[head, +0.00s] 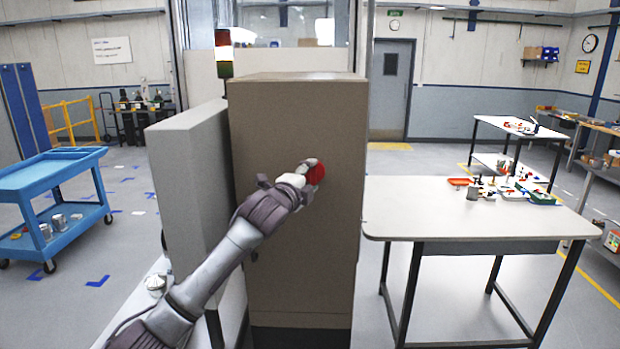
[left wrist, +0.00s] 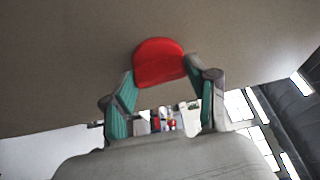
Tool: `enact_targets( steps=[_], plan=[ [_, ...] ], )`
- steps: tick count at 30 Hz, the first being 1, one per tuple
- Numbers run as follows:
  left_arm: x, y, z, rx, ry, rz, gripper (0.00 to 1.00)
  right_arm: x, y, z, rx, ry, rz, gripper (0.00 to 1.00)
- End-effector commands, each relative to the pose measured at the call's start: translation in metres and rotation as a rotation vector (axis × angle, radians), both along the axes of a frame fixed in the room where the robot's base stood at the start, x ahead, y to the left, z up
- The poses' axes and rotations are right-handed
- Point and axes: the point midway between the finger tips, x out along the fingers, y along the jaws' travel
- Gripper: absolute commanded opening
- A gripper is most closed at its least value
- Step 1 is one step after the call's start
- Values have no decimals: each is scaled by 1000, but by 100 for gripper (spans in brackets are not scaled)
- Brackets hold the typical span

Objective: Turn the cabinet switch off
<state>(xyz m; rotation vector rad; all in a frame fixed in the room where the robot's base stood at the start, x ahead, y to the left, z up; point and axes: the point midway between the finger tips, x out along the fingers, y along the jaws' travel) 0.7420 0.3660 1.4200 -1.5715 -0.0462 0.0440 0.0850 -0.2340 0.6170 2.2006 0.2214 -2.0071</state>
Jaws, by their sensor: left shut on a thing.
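The cabinet (head: 290,240) is a tall brown-grey box in the middle of the head view. Its switch is a red knob (head: 316,173) on the front face, and it also shows in the left wrist view (left wrist: 158,62). My left gripper (head: 308,172) is at the knob, with its fingers on either side of it. In the left wrist view the left gripper (left wrist: 160,88) has its two green-padded fingertips against the lower sides of the knob. The gripper hides part of the knob in the head view. My right gripper is in neither view.
A grey panel-like box (head: 188,180) stands against the cabinet's left side. A white table (head: 450,222) with several small parts stands to the right. A blue cart (head: 50,175) is at the far left. Open floor lies between the cart and the cabinet.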

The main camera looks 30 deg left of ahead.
Motion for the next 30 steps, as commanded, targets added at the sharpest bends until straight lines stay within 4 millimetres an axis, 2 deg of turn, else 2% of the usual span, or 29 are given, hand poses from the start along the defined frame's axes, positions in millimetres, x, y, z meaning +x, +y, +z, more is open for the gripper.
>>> enact_targets(
  steps=[11, 30],
  plan=[
    [0, -1, -7, -127, -59, -1, 23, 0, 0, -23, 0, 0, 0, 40],
    [2, -4, -14, -661, -313, -3, 23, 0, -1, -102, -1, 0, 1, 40]
  ],
)
